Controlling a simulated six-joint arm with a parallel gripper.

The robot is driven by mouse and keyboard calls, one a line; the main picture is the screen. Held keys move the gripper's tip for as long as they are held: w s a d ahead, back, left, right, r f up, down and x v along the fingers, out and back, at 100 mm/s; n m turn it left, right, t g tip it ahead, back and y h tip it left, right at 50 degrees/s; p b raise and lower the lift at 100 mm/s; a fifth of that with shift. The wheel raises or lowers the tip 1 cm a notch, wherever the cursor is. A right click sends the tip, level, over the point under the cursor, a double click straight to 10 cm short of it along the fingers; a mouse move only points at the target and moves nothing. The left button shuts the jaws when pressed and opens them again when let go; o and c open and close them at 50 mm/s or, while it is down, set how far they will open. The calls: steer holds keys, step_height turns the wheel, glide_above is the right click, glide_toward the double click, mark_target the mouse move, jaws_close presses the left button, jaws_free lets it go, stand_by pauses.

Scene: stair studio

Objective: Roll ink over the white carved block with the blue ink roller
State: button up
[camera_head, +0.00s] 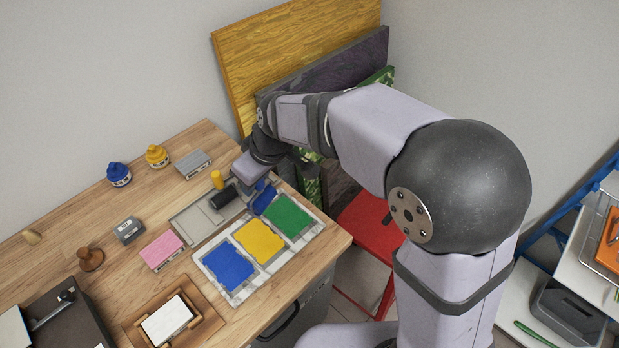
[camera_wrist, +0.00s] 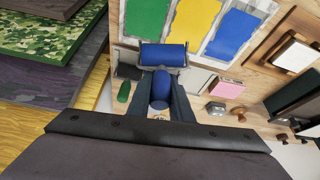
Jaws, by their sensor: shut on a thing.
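My gripper (camera_wrist: 160,80) is shut on the blue handle of the blue ink roller (camera_wrist: 164,54). The roller's blue drum sits at the near edge of the inking slab, by the green and yellow patches; I cannot tell whether it touches the slab. In the head view the roller (camera_head: 263,198) shows partly under my gripper, beside the green patch (camera_head: 290,216). The slab also carries a yellow patch (camera_head: 258,242) and a blue patch (camera_head: 229,267). The white carved block (camera_head: 167,320) lies in a wooden frame at the bottom left, well away from my gripper; it also shows in the wrist view (camera_wrist: 295,55).
A roller with a yellow handle (camera_head: 217,180) lies on a grey rack (camera_head: 184,228). A green handle (camera_wrist: 124,92) shows in the wrist view. A pink block (camera_head: 162,250) and a wooden knob (camera_head: 90,258) stand nearby. Leaning boards (camera_head: 290,45) rise behind my arm.

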steer(key=s+a+n+g+y+b, duration=0.1)
steer(key=s+a+n+g+b, duration=0.35)
steer(key=s+a, duration=0.9)
steer(key=s+a+r+n+b, duration=0.1)
steer(key=s+a+n, duration=0.3)
steer(key=s, duration=0.4)
steer(key=s+a+r+n+g+h+b, duration=0.1)
steer(key=s+a+n+b, duration=0.3)
steer(key=s+n, duration=0.2)
steer(key=shift+s+a+b, duration=0.15)
steer(key=shift+s+b, duration=0.15)
steer(key=shift+s, duration=0.9)
steer(key=shift+f+n, duration=0.2)
steer(key=shift+n, duration=0.05)
steer(key=shift+f+b, duration=2.95)
steer(key=shift+f+b, duration=0.3)
steer(key=shift+f, duration=0.1)
